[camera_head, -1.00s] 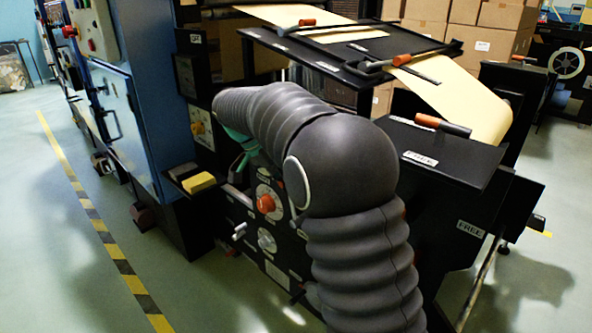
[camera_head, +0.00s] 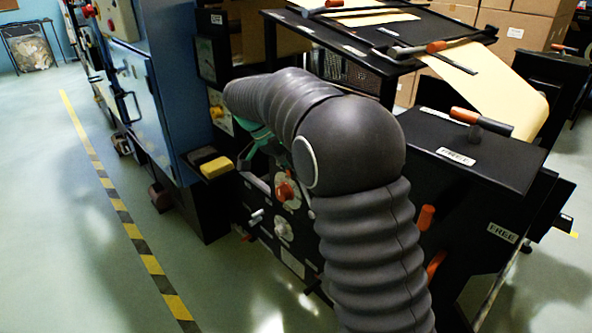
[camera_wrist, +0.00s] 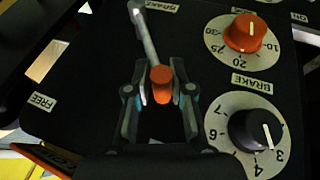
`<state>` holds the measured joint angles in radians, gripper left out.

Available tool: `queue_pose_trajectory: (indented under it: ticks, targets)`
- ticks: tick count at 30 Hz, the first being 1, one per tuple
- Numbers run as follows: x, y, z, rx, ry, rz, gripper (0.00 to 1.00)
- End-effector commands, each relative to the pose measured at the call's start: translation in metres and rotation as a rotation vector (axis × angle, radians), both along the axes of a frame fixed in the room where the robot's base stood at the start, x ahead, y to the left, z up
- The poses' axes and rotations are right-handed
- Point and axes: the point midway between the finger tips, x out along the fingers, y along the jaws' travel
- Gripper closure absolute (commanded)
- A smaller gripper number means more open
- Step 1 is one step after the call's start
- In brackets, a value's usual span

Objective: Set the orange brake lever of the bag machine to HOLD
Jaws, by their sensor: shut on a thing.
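The brake lever is a thin metal rod with an orange grip (camera_wrist: 161,84), seen in the wrist view. The rod runs from the grip up and slightly left to the top edge of that view. My gripper (camera_wrist: 159,72) is shut on the orange grip, with one finger on each side. A FREE label (camera_wrist: 42,102) is on the dark panel left of the lever. Another label at the top, beside the rod, is too small to read surely. In the head view my arm hides the lever, and only part of my teal gripper (camera_head: 255,138) shows.
Right of the lever are an orange knob (camera_wrist: 245,34) and a black knob (camera_wrist: 254,130) under a BRAKE label (camera_wrist: 252,83). A yellow block (camera_head: 216,167) sits on a ledge. Other orange-tipped levers (camera_head: 482,122) stand on the machine. The floor at left is clear.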

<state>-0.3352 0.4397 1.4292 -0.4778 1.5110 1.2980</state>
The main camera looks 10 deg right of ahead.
Motion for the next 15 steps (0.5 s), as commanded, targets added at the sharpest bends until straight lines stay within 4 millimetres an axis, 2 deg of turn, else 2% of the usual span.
queue_pose_trajectory:
  ticks: [7,8,10,11,15]
  targets:
    - [0.0032,0.0040,-0.0052,0.008,-0.007,0.007,1.00]
    - [0.0033,0.0041,-0.0053,0.008,-0.007,0.007,0.71]
    - [0.0032,0.0040,-0.0052,0.008,-0.007,0.007,0.53]
    - [0.0030,0.0037,-0.0049,0.007,-0.006,0.007,0.47]
    - [0.0026,0.0022,-0.0036,0.006,-0.007,0.005,0.47]
